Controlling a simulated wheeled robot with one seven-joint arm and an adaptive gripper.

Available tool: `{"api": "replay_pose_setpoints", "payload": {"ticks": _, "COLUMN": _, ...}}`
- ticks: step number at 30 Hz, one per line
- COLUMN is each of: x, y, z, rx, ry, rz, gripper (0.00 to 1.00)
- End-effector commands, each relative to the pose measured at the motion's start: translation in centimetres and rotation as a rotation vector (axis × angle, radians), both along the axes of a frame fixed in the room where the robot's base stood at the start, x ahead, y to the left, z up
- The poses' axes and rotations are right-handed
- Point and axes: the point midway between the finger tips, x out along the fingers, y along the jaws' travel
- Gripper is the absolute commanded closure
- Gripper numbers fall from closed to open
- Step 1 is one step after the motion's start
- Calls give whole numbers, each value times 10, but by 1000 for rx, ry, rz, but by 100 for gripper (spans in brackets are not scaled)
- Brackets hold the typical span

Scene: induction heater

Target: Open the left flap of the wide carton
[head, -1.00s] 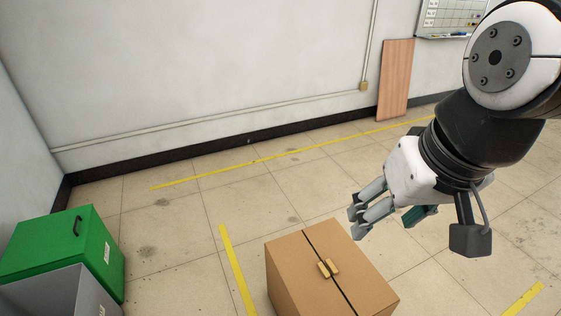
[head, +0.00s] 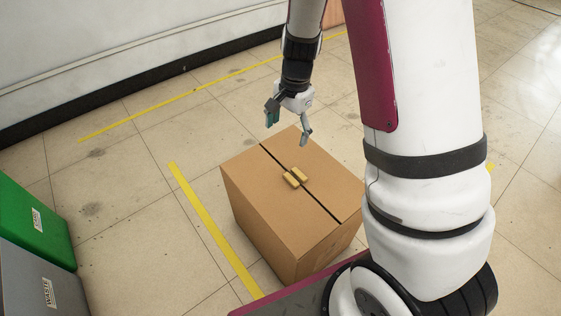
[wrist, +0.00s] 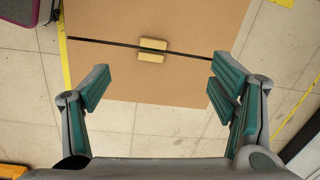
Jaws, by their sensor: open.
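The wide brown carton (head: 270,215) stands on the floor, and its top is shut. A dark seam runs between its left flap (head: 253,180) and right flap (head: 310,155). Two small tan handles (head: 291,181) sit side by side at the seam, one on each flap. My gripper (head: 288,132) hangs over the far part of the carton in the head view, open and empty. In the wrist view, the gripper's spread fingers (wrist: 160,86) are apart from the handles (wrist: 151,57), which lie between and beyond the fingertips.
Yellow tape (head: 210,225) marks the floor beside the carton. Open floor lies between the carton and the back wall (head: 100,55).

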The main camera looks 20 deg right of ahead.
Motion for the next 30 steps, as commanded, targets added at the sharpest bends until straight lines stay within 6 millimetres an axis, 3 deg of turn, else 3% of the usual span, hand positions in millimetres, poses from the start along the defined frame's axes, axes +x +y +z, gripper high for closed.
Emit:
{"api": "replay_pose_setpoints", "payload": {"ticks": 1, "x": 6, "y": -6, "z": -33, "rx": -14, "ry": 22, "rz": -38, "gripper": 22}}
{"api": "replay_pose_setpoints", "payload": {"ticks": 6, "x": 17, "y": -21, "z": -90, "rx": -50, "ry": 52, "rz": -144, "gripper": 22}}
{"api": "replay_pose_setpoints", "payload": {"ticks": 17, "x": 19, "y": -28, "z": -129, "rx": -67, "ry": 65, "rz": -187, "gripper": 22}}
{"api": "replay_pose_setpoints", "payload": {"ticks": 30, "x": 19, "y": -28, "z": -213, "rx": -66, "ry": 64, "rz": -186, "gripper": 22}}
